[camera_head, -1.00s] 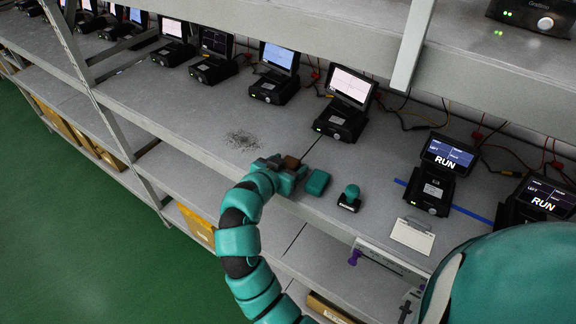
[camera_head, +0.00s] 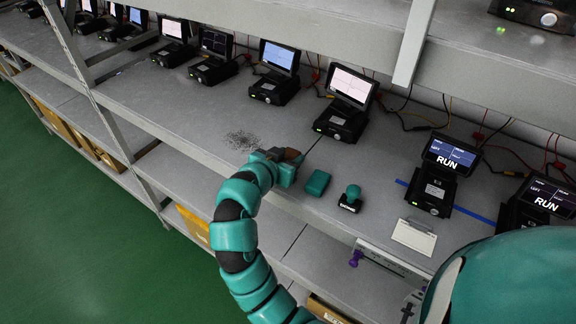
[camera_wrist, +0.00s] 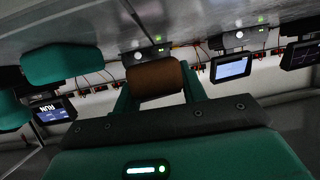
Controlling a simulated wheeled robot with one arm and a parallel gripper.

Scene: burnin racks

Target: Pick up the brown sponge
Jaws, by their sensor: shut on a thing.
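The brown sponge (camera_wrist: 156,79) is between the two fingers of my gripper (camera_wrist: 160,92) in the wrist view, and the fingers are shut on it. In the head view a small part of the brown sponge (camera_head: 293,154) shows at the end of my gripper (camera_head: 284,160), over the shelf near its front edge. The rest of it is hidden by the gripper. I cannot tell from the head view how far it is above the shelf.
A teal block (camera_head: 317,182) lies just right of my gripper, and a teal-handled stamp (camera_head: 351,197) stands beyond it. A patch of dark specks (camera_head: 242,140) is to the left. Monitor units (camera_head: 346,103) line the back. An upper shelf (camera_head: 330,30) overhangs.

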